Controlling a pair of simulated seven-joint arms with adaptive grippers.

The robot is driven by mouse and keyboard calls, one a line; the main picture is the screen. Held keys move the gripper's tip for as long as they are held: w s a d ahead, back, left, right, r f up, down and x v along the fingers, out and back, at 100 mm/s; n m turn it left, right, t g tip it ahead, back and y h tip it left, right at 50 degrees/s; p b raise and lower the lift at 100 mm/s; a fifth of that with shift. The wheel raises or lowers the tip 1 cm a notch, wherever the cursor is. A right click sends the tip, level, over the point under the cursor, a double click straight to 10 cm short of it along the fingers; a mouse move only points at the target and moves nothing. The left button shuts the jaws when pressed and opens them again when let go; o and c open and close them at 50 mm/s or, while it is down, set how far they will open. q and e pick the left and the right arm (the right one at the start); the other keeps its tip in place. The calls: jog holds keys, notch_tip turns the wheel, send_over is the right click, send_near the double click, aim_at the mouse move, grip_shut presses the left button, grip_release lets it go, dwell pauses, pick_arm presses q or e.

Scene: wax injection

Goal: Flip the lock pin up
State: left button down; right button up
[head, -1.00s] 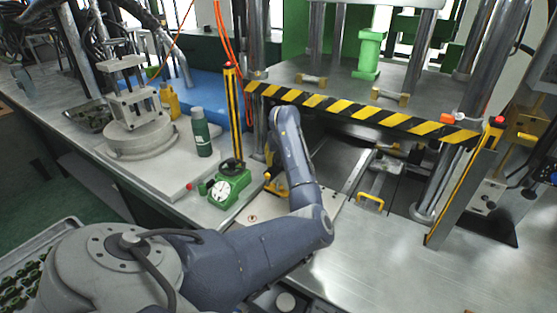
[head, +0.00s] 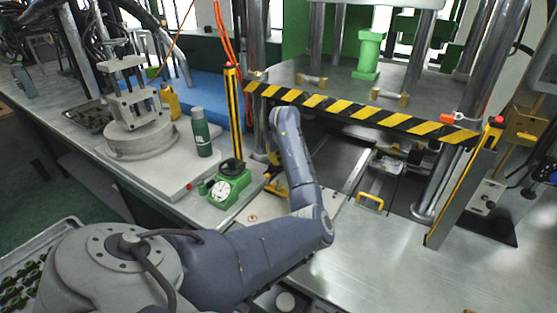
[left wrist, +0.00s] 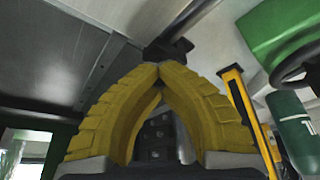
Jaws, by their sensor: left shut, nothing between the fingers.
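My left gripper (head: 274,186) shows in the head view as a bit of yellow, largely hidden behind my left forearm, between the green dial gauge and the press. In the left wrist view, the yellow fingers of my left gripper (left wrist: 158,70) meet at their tips with nothing between them. A small black part (left wrist: 170,48) on a metal edge lies just beyond the tips; I cannot tell whether they touch. I cannot tell whether this part is the lock pin, nor which way a pin points. My right gripper is not in view.
The green dial gauge (head: 230,185) and a green bottle (head: 202,132) stand left of my gripper. A yellow-black striped bar (head: 355,110) crosses the press front. A yellow handle (head: 370,201) sits at the press opening. The steel table (head: 400,250) is clear at front right.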

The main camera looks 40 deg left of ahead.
pick_arm(q)
jog(key=shift+a+r, duration=0.1)
jog(key=shift+r, duration=0.05)
jog(key=shift+w+a+r, duration=0.1)
jog(key=shift+r, duration=1.35)
jog(key=c, duration=2.2)
grip_release()
jog(key=c, duration=1.2)
grip_release()
jog(key=shift+f, duration=0.2)
jog(key=v, duration=1.2)
